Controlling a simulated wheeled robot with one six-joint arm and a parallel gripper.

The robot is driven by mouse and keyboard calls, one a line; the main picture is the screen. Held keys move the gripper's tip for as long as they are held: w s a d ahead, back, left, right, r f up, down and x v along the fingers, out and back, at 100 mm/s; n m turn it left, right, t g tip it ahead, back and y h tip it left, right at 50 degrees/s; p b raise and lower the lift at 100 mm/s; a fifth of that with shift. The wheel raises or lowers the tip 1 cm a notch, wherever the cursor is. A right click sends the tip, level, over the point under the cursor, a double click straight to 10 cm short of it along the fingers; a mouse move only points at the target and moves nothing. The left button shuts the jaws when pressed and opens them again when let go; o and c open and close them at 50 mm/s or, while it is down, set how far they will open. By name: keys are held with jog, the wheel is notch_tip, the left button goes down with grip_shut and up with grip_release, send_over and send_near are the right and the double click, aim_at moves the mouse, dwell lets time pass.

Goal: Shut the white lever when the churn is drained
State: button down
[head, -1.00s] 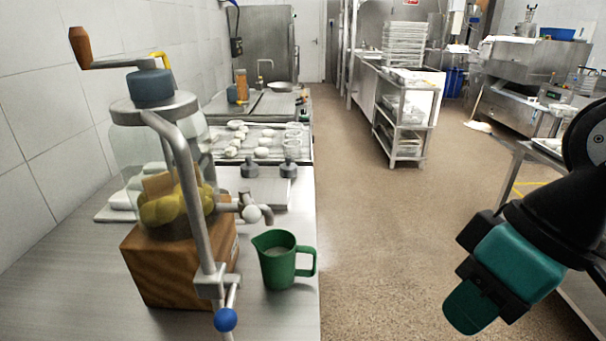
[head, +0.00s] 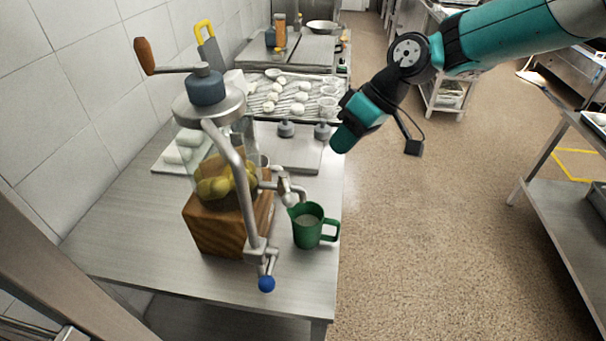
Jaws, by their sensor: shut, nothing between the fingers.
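The churn (head: 207,165) is a glass jar with a metal lid and wooden crank, standing on a wooden block (head: 215,224). Yellow lumps lie low inside it; I see no clear liquid level. A metal tap comes out of its right side. The small white lever (head: 285,190) is at this tap, partly blended with the metal; its exact angle is hard to tell. A green jug (head: 308,230) stands by the spout with pale liquid inside. My gripper (head: 341,140) is shut and empty, beyond and above the tap to the right, apart from it.
A metal bar with a blue ball (head: 266,284) rises in front of the churn. Grey weights (head: 286,128) and a tray of white pieces (head: 290,98) lie behind. A tiled wall is at left; open floor is at right of the table.

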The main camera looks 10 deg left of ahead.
aim_at(290, 192)
jog(key=s+a+f+p, duration=0.4)
jog(key=a+f+p, duration=0.1)
jog(key=a+f, duration=0.1)
jog(key=shift+s+a+f, duration=0.15)
jog(key=shift+s+f, duration=0.25)
jog(key=shift+f, duration=0.3)
jog(key=m+t+b, duration=0.1)
jog(key=s+a+m+b, duration=0.1)
jog(key=m+b, duration=0.1)
jog(key=shift+s+a+f+t, duration=0.1)
jog(key=shift+s+a+t, duration=0.2)
jog(key=shift+t, duration=0.1)
